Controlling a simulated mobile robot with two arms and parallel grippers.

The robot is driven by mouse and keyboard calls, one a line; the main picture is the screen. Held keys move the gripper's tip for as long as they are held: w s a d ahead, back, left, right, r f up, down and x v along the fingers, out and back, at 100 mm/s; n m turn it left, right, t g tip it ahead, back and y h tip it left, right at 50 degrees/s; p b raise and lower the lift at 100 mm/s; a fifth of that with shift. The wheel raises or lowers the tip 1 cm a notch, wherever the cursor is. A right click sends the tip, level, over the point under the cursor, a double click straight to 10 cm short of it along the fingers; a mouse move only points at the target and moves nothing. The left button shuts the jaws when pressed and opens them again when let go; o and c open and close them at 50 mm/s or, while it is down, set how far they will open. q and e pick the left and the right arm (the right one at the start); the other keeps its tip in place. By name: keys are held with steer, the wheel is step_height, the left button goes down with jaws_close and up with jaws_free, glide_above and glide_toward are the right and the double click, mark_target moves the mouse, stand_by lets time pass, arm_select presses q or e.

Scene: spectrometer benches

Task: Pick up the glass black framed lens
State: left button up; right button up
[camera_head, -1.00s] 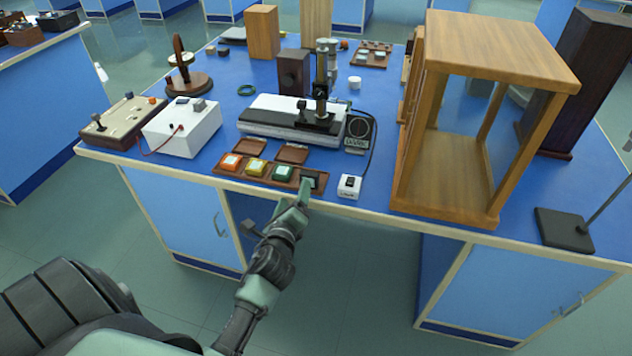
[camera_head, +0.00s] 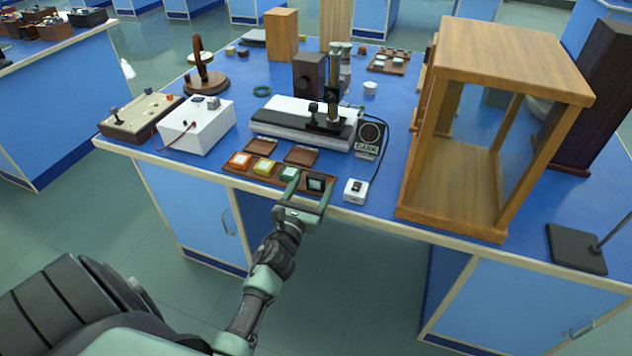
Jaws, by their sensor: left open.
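The black framed lens (camera_head: 316,184) is a small dark square with a pale glass centre. It lies at the right end of a row of framed squares in a shallow brown tray (camera_head: 271,182) at the bench's front edge. My left gripper (camera_head: 313,181) is open at the tray's front right. Its two fingers stand to the left and right of the lens. Whether they touch it I cannot tell. The left finger partly covers the area beside the green framed square (camera_head: 288,174). My right gripper is not in view.
Orange (camera_head: 241,160) and yellow (camera_head: 264,167) framed squares lie left in the tray. A white switch box (camera_head: 355,190) stands close on the right. Behind are an optical instrument (camera_head: 330,105) and a GARK-like labelled black device (camera_head: 369,138). A wooden frame cabinet (camera_head: 423,158) stands further right.

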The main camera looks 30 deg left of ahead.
mark_target(317, 175)
arm_select(q)
steer(key=x, duration=0.3)
steer(key=p+x, duration=0.1)
steer(key=x, duration=0.1)
steer(key=shift+w+r, duration=0.35)
steer(key=shift+w+a+f, duration=0.1)
steer(key=shift+w+a, duration=0.05)
steer(key=shift+w, duration=0.1)
steer(key=c, duration=1.4)
steer(key=shift+c, duration=0.2)
